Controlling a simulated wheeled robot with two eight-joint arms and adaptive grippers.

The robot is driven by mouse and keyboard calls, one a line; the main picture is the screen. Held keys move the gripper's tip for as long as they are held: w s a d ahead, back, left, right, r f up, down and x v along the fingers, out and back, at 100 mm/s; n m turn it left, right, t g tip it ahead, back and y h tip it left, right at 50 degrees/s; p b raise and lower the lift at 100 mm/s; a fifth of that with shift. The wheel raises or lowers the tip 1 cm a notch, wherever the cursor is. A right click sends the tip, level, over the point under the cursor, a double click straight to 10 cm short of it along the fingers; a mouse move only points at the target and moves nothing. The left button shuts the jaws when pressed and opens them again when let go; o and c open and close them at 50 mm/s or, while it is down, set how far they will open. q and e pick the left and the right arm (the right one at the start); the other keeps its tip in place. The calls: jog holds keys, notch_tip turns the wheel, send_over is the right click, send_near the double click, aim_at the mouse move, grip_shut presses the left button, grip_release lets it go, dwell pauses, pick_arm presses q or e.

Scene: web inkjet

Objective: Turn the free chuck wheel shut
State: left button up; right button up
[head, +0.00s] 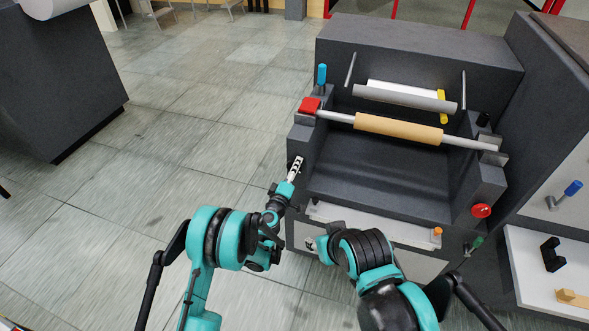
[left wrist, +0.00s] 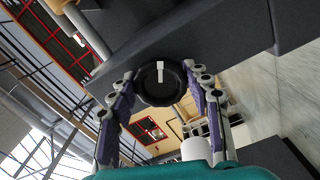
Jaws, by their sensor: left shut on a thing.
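The chuck wheel (left wrist: 160,90) is a round black knob with a white mark on its face, the mark pointing up in the left wrist view. It sits against the dark side of the machine. My left gripper (left wrist: 161,76) has one finger on each side of the wheel's rim and is shut on it. In the head view my left gripper (head: 296,166) is at the machine's left side, where the wheel is mostly hidden. My right gripper (head: 314,245) is low in front of the machine, partly hidden by its arm, and its jaws cannot be made out.
The dark machine (head: 420,55) carries a tan roll (head: 398,130) on a grey shaft, with a red block (head: 309,105) at the shaft's left end. A red button (head: 481,210) is at its right front. A dark cabinet (head: 55,80) stands left; the floor between is clear.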

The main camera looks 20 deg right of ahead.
dwell(0.4)
pick_arm(q)
jog(key=o, duration=1.2)
jog(key=shift+c, duration=0.2)
jog(key=shift+r, duration=0.1)
